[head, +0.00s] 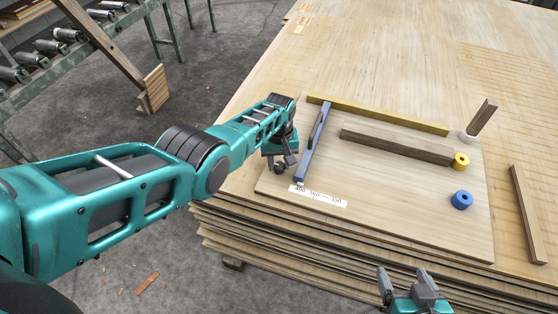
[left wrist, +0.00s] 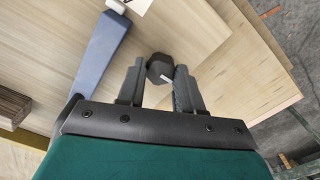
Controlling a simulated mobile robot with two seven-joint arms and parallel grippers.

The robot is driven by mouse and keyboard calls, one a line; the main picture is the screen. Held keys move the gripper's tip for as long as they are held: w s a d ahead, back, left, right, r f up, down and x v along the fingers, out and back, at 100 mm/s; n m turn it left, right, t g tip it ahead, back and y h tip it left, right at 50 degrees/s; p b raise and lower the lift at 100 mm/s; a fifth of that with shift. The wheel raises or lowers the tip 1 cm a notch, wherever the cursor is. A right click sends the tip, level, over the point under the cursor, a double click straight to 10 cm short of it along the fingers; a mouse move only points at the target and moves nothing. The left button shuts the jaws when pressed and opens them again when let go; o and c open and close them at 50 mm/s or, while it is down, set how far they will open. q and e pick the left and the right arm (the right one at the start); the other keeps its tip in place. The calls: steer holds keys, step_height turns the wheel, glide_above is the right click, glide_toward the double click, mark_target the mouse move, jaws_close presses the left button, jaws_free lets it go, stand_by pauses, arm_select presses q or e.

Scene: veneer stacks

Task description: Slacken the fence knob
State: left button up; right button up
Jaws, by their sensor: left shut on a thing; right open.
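The fence knob (left wrist: 159,67) is dark and faceted with a small white mark. It sits between the fingertips of my left gripper (left wrist: 160,80), which is shut on it. In the head view my left gripper (head: 281,163) is at the board's left edge, beside the fence, and the knob is mostly hidden there. The blue-grey fence (head: 313,147) lies along the left side of the board (head: 400,205); it also shows in the left wrist view (left wrist: 98,55). My right gripper (head: 405,276) is open and empty at the bottom, in front of the stack.
A white number strip (head: 318,196) lies at the fence's near end. A yellow strip (head: 375,114) and a dark wood strip (head: 395,147) lie to its right. Yellow (head: 461,161) and blue (head: 461,200) rolls sit at the right. The board's near middle is clear.

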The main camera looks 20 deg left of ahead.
mark_target(279, 164)
arm_select(q)
steer(key=o, duration=1)
steer(key=shift+o, duration=0.2)
step_height(279, 164, up, 5)
steer(key=p, duration=0.4)
steer(key=shift+r, duration=0.45)
step_height(279, 164, up, 7)
